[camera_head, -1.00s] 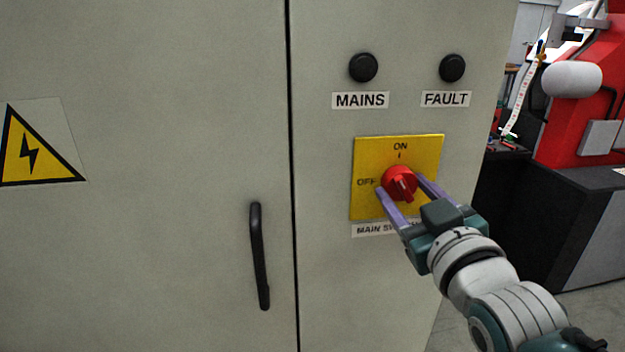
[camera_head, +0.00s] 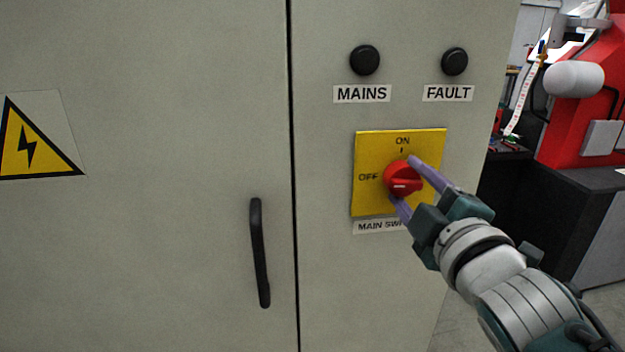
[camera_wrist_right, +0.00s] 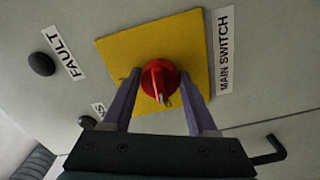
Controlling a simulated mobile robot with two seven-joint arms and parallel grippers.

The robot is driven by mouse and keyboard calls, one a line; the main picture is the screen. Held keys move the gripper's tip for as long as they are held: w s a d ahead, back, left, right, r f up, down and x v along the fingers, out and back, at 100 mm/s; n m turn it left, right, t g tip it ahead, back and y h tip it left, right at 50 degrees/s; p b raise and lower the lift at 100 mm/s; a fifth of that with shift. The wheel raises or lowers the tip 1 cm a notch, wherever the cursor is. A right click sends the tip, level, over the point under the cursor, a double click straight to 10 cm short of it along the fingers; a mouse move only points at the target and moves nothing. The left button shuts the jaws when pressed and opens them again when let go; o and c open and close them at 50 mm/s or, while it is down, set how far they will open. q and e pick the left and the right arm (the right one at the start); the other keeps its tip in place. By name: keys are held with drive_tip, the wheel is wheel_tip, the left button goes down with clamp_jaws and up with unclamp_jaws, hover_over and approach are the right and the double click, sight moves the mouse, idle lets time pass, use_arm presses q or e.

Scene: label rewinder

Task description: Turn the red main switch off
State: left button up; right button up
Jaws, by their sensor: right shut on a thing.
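The red main switch (camera_head: 403,179) is a round knob with a raised grip bar, on a yellow plate (camera_head: 368,200) marked ON at the top and OFF at the left. The bar now lies close to level, in line with the OFF side. My right gripper (camera_head: 406,181) is shut on the knob, one purple finger above it and one below. In the right wrist view, the knob (camera_wrist_right: 160,82) sits between the two fingers. My left gripper is not in view.
The grey cabinet has black MAINS (camera_head: 365,60) and FAULT (camera_head: 454,61) lamps above the plate. A black door handle (camera_head: 260,252) stands out at the left. A red machine (camera_head: 590,110) is beyond the cabinet at the right.

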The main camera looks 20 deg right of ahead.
drive_tip(key=shift+n, duration=0.9)
drive_tip(key=o, duration=1.4)
